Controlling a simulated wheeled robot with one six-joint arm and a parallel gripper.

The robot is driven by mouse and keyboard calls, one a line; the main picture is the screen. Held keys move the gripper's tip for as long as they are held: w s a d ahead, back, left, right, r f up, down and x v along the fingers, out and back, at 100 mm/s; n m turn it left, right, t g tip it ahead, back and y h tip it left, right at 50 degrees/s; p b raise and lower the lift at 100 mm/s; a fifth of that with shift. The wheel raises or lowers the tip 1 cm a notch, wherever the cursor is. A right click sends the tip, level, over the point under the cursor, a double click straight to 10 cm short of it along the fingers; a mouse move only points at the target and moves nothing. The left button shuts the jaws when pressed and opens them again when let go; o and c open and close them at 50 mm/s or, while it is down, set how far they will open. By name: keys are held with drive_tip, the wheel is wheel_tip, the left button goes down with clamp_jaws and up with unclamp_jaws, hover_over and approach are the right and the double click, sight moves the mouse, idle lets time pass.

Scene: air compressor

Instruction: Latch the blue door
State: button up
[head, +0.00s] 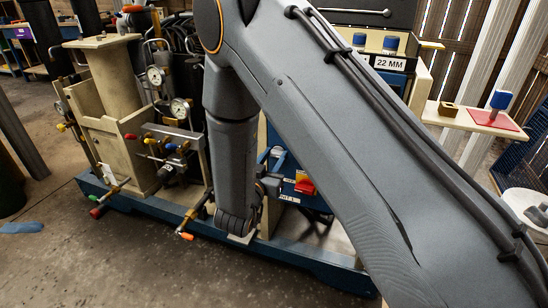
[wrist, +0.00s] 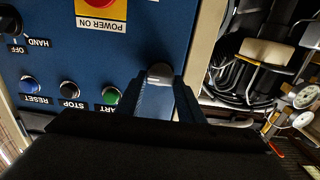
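The blue door (wrist: 100,45) is a panel with controls and labels, seen upside down in the wrist view. Part of it shows in the head view (head: 291,193), behind my arm. A small silver rounded piece (wrist: 160,72), perhaps the latch, sits near the door's edge beside a pale frame strip. My gripper (wrist: 163,85) is in front of that edge with its two fingers apart, and the silver piece shows between their tips. I cannot tell whether the fingers touch it.
The door carries a red POWER ON button (wrist: 100,8), a blue RESET button (wrist: 29,86), a STOP button (wrist: 69,90) and a green START button (wrist: 111,96). Gauges and coloured valves (head: 170,145) stand left of my arm. A red pad (head: 493,119) lies on a shelf at right.

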drive_tip(key=shift+r+n+p, duration=0.1)
drive_tip(key=shift+n+p, duration=0.2)
drive_tip(key=shift+p, duration=0.05)
drive_tip(key=n+p, duration=0.2)
drive_tip(key=shift+a+n, duration=0.1)
drive_tip(key=shift+n, duration=0.2)
drive_tip(key=n+p, duration=0.4)
drive_tip(key=n, duration=0.1)
drive_tip(key=shift+a, duration=0.1)
drive_tip(key=n+p, duration=0.2)
drive_tip(key=n, duration=0.3)
drive_tip(key=shift+w+p, duration=0.1)
drive_tip(key=shift+p, duration=0.2)
drive_tip(key=n, duration=0.1)
drive_tip(key=n+p, duration=0.1)
drive_tip(key=n, duration=0.2)
drive_tip(key=shift+a+f+n, duration=0.1)
drive_tip(key=shift+f+n, duration=0.2)
drive_tip(key=o, duration=1.1)
drive_tip(key=shift+c, duration=0.2)
